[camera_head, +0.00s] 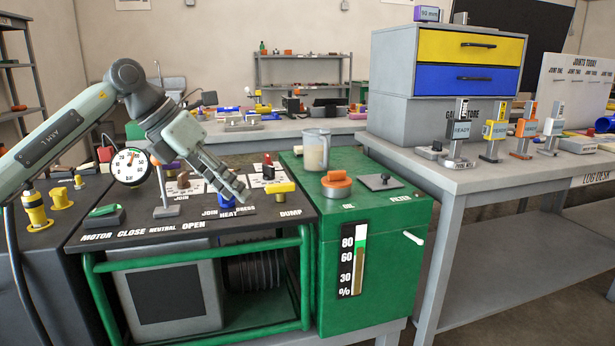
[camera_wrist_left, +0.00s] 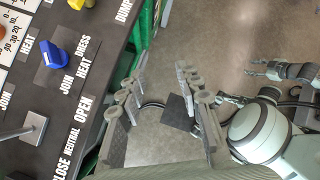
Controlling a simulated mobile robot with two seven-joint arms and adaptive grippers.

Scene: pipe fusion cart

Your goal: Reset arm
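My left arm comes in from the left in the head view. Its gripper (camera_head: 232,184) hangs above the panel of the green cart, over the blue knob (camera_head: 230,200) by the JOIN, HEAT and DRESS labels. In the left wrist view its two fingers (camera_wrist_left: 160,100) stand apart with nothing between them but floor behind. The blue knob also shows there (camera_wrist_left: 53,54), to the left of the fingers. What looks like my right gripper (camera_wrist_left: 256,68) is small at the right of the wrist view, and its opening is unclear.
A clear jug (camera_head: 316,150) and an orange cap (camera_head: 336,181) stand on the green cabinet (camera_head: 375,250). A grey table (camera_head: 470,180) is at the right.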

